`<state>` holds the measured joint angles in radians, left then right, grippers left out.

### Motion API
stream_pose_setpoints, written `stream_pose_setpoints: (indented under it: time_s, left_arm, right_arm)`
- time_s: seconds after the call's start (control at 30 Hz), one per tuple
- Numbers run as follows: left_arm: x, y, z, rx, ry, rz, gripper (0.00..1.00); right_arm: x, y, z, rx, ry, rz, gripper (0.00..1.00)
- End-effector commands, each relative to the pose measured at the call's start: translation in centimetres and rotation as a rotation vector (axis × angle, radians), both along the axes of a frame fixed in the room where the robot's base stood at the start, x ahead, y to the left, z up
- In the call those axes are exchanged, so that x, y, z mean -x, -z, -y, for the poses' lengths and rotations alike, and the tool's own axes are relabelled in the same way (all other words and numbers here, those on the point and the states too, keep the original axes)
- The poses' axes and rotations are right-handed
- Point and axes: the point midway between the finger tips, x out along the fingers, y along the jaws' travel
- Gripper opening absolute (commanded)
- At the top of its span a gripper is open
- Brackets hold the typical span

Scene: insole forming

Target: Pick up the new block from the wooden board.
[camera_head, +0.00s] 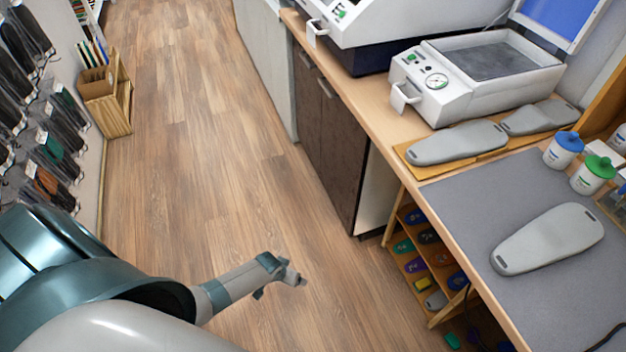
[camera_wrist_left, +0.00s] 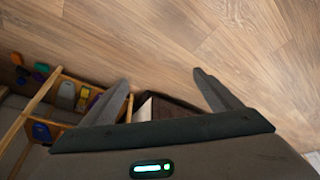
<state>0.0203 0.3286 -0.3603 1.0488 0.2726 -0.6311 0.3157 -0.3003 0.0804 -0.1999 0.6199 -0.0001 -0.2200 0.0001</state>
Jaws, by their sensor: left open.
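Two grey insole-shaped blocks lie side by side on the wooden board (camera_head: 432,172) on the workbench: a nearer block (camera_head: 457,142) and a farther block (camera_head: 540,117). A third grey block (camera_head: 547,238) lies on the grey mat. I cannot tell from looks which is the new one. My left gripper (camera_head: 280,287) is over the floor, left of the bench and well away from the board. The left wrist view shows its two fingers (camera_wrist_left: 162,80) spread apart with nothing between them. My right gripper is in neither view.
A white machine (camera_head: 483,75) with an open lid stands behind the board. Blue-capped (camera_head: 563,150) and green-capped (camera_head: 593,174) bottles stand right of it. The bench's front edge and a shelf with colourful items (camera_head: 425,255) lie between my gripper and the benchtop.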

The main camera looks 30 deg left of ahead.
Motion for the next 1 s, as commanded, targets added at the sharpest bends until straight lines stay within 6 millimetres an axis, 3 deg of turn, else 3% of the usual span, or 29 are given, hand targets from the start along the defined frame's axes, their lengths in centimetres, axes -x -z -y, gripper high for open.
stream_pose_setpoints:
  time_s: [0.03,0.1,0.2,0.3,0.4,0.5,0.6,0.87,1.0]
  left_arm:
    - [5.2,3.4,0.8,-0.012,0.021,-0.046,0.84]
    - [11.4,6.8,1.8,-0.032,0.067,-0.089,0.84]
    - [20.2,10.4,3.5,-0.052,0.135,-0.148,0.84]
    - [27.7,12.5,5.3,-0.059,0.196,-0.199,0.84]
    - [33.3,13.6,6.8,-0.059,0.245,-0.235,0.84]
    - [36.8,14.0,7.9,-0.057,0.276,-0.257,0.84]
    - [38.5,14.2,8.4,-0.055,0.293,-0.266,0.84]
    - [38.8,14.2,8.5,-0.055,0.296,-0.268,0.84]
    - [38.8,14.2,8.4,-0.055,0.296,-0.268,0.55]
  right_arm:
    - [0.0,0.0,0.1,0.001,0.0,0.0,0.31]
    - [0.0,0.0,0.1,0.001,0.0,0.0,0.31]
    - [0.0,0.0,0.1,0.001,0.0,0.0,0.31]
    - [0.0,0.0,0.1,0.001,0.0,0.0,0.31]
    - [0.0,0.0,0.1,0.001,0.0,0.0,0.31]
    - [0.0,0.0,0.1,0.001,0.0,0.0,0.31]
    - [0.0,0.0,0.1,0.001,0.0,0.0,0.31]
    - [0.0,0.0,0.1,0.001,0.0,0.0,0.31]
    - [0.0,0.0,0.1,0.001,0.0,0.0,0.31]
